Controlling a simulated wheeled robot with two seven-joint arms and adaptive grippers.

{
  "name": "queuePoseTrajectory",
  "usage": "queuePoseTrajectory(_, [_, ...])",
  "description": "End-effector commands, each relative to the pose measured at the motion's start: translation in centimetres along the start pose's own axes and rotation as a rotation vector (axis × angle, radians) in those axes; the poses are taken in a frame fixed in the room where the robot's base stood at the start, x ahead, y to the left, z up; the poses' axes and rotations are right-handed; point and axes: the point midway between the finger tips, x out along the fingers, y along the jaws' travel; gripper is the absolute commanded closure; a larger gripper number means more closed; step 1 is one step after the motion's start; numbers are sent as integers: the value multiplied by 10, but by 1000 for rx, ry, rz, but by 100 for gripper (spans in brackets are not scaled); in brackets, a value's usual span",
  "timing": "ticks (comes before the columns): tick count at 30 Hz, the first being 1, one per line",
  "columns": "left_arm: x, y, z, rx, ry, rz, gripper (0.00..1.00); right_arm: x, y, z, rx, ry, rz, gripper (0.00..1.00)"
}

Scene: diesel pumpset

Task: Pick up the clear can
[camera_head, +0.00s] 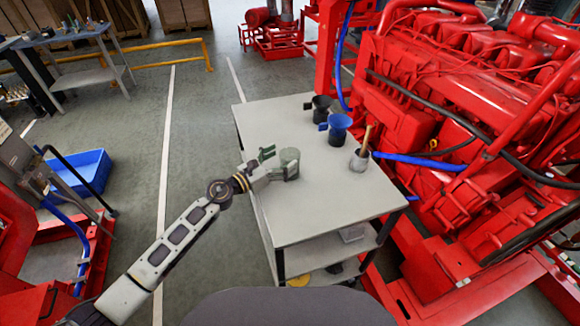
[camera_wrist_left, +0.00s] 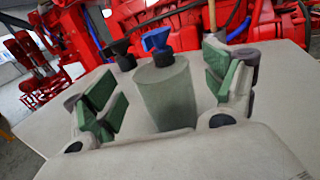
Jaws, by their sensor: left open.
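The clear can (camera_head: 290,163) is a greyish-green see-through cylinder standing upright on the grey trolley top (camera_head: 310,200). In the left wrist view the can (camera_wrist_left: 166,92) stands between the green pads of my left gripper, with a gap on each side. My left gripper (camera_head: 272,164) reaches in from the left over the trolley's left edge. It is open, its fingers to either side of the can; the can's lowest part is hidden in the wrist view by the gripper body. My right gripper is not in view.
The red engine (camera_head: 440,110) stands close on the right. The front of the trolley top is clear.

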Motion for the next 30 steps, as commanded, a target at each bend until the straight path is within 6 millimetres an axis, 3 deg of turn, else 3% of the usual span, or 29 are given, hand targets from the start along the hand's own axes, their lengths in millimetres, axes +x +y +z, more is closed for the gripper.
queuePoseTrajectory(13, [35,0,-3,0,-1,0,16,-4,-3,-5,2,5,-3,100])
queuePoseTrajectory(30, [38,0,-4,1,0,0,16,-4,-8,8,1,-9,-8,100])
